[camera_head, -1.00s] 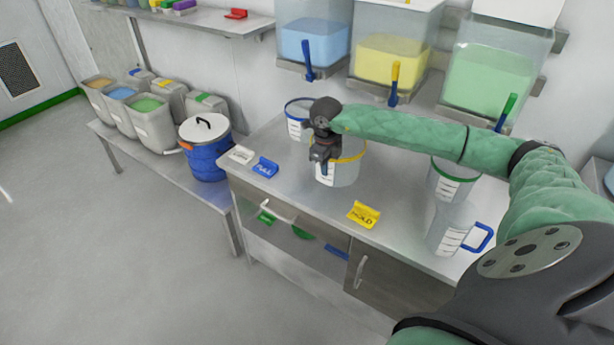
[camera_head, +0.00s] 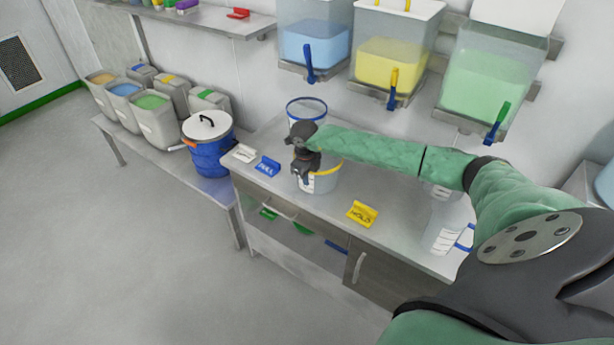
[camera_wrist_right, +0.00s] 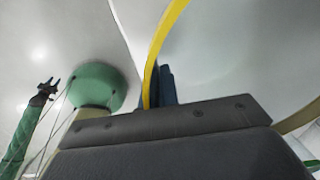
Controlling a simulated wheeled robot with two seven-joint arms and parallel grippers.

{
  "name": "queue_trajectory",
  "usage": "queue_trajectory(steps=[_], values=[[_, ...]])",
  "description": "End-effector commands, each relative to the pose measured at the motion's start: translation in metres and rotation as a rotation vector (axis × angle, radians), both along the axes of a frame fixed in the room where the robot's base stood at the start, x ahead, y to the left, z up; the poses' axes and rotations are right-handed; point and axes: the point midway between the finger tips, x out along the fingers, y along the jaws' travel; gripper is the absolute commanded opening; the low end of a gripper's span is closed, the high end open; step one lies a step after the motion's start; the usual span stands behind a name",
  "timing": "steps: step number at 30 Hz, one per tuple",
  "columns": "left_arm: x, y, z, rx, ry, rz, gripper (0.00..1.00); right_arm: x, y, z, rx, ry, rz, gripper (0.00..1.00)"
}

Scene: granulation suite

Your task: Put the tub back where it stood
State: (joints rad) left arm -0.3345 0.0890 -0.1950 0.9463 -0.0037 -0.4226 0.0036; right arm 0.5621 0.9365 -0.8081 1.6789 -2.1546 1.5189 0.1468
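The tub with the yellow rim (camera_head: 327,178) is a pale, see-through container with a white label, over the front of the steel bench (camera_head: 405,228). My right gripper (camera_head: 304,174) is at its left rim, pointing down. In the right wrist view the yellow rim (camera_wrist_right: 160,45) passes right at the dark fingers (camera_wrist_right: 166,84), which look closed on it. I cannot tell whether the tub's base touches the bench. My left gripper (camera_wrist_right: 47,88) shows small in the right wrist view; its finger state is unclear.
A blue-rimmed tub (camera_head: 307,108) stands behind. A yellow HOLD sign (camera_head: 362,213), blue FULL sign (camera_head: 267,167) and white sign (camera_head: 244,153) lie along the front. A clear jug (camera_head: 440,236) with a blue handle stands right. My arm hides most of the green-rimmed tub.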

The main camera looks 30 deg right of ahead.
Motion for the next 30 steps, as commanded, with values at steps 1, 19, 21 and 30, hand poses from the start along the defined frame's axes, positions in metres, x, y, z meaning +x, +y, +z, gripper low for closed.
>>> queue_trajectory(steps=[1, 19, 21, 30], values=[[-0.0044, 0.0008, 0.0011, 0.001, 0.004, 0.0, 0.36, -0.0004, 0.0002, -0.0019, 0.001, 0.001, -0.001, 0.0], [-0.0028, 0.0005, -0.0003, 0.0, 0.001, 0.001, 0.36, -0.0001, 0.0, -0.0082, 0.0, -0.001, 0.0, 0.18], [-0.0022, 0.0006, -0.0002, 0.0, 0.0, 0.001, 0.36, -0.0002, -0.0002, -0.0082, 0.0, 0.0, 0.0, 0.24], [-0.0041, 0.0011, 0.0006, 0.0, 0.002, 0.001, 0.36, -0.0002, -0.0001, -0.0066, 0.0, -0.001, 0.0, 0.24]])
